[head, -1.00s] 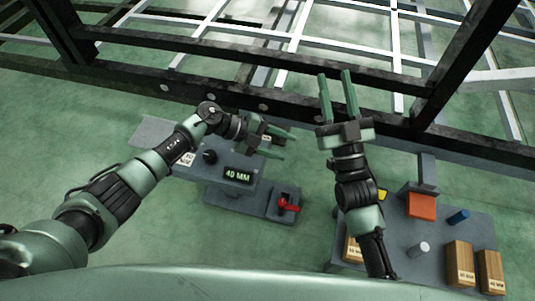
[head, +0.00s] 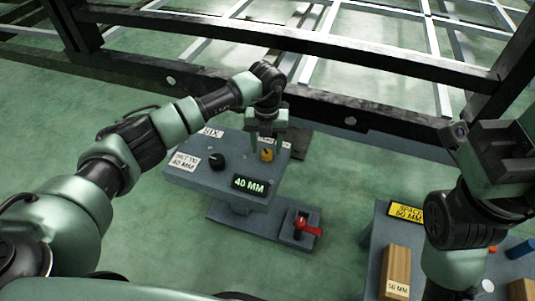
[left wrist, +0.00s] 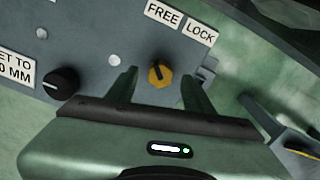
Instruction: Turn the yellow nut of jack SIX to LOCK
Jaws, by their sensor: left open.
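The grey jack box with a SIX label (head: 210,132) stands left of centre in the head view. Its yellow nut (head: 266,155) is on the top face and also shows in the left wrist view (left wrist: 160,76), with a dark mark toward the FREE label (left wrist: 163,14). The LOCK label (left wrist: 200,32) is to the right of FREE. My left gripper (head: 263,143) is open and points down at the nut; in the left wrist view its fingers (left wrist: 160,90) are on either side of the nut, with gaps. My right gripper (head: 495,150) is at the right edge; its fingers are unclear.
A black knob (head: 217,161) and a 40 MM display (head: 249,185) are on the box. A red lever (head: 307,227) sits at its front right. A dark frame beam (head: 350,115) runs behind. A side table (head: 375,240) at right holds wooden blocks (head: 397,270).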

